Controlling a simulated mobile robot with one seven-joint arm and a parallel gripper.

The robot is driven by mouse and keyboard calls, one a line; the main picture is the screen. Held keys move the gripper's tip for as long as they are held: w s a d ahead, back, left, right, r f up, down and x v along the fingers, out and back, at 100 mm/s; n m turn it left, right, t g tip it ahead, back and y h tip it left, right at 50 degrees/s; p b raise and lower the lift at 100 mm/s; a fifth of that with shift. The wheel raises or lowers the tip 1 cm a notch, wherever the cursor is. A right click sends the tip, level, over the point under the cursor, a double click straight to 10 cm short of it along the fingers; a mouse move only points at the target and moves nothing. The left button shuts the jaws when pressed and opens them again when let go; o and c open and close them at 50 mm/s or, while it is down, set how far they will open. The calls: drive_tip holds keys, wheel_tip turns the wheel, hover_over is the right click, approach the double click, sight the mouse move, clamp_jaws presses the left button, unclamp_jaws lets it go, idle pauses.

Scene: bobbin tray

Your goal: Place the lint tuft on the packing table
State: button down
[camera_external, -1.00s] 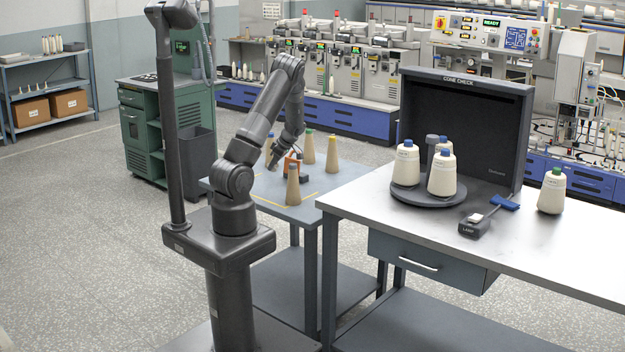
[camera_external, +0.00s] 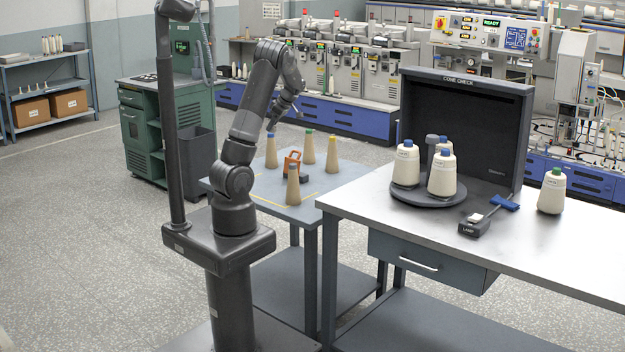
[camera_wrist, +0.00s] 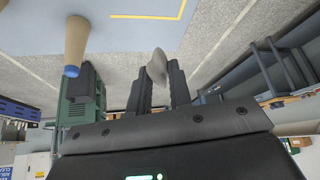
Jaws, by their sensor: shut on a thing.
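The lint tuft (camera_wrist: 157,66) is a small pale grey lump between my fingertips in the wrist view. My gripper (camera_wrist: 156,78) is shut on it, and it shows between the two dark fingers. In the external view my gripper (camera_external: 271,124) hangs above the far left part of the small blue-grey table (camera_external: 262,197), over a tan cone with a blue tip (camera_external: 271,152). The tuft is too small to make out there. Which table is the packing table I cannot tell; a larger grey-topped table (camera_external: 400,222) stands to the right.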

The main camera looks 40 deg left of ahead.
drive_tip(key=w+d+f+m+t+h, duration=0.15)
drive_tip(key=w+d+m+t, duration=0.25)
drive_tip(key=w+d+m, duration=0.55)
drive_tip(key=w+d+f+m+t+h, duration=0.1)
drive_tip(key=w+d+f+m+t, duration=0.2)
drive_tip(key=w+d+m, duration=0.6)
drive_tip(key=w+d+r+m+h, duration=0.2)
drive_tip(key=w+d+m, duration=0.15)
drive_tip(key=d, duration=0.55)
drive_tip(key=w+d+r+m+h, duration=0.1)
drive_tip(key=w+d+m+h, duration=0.2)
drive_tip(key=d, duration=0.7)
drive_tip(key=w+d+r+m+h, duration=0.25)
drive_tip(key=d+m, duration=0.25)
drive_tip(key=d, duration=0.4)
drive_tip(key=s+a+f, duration=1.1)
drive_tip(key=s+a, duration=0.1)
drive_tip(key=s, duration=0.1)
drive_tip(key=shift+m, duration=0.4)
drive_tip(key=w+d, duration=0.8)
drive_tip(key=w, duration=0.1)
drive_tip(key=w+d, duration=0.4)
drive_tip(key=shift+w+f, duration=0.2)
drive_tip(key=shift+w+d+f, duration=0.15)
drive_tip(key=shift+w+d, duration=0.05)
drive_tip(key=shift+d, duration=0.05)
drive_tip(key=shift+a+f, duration=0.1)
drive_tip(key=shift+f, duration=1.5)
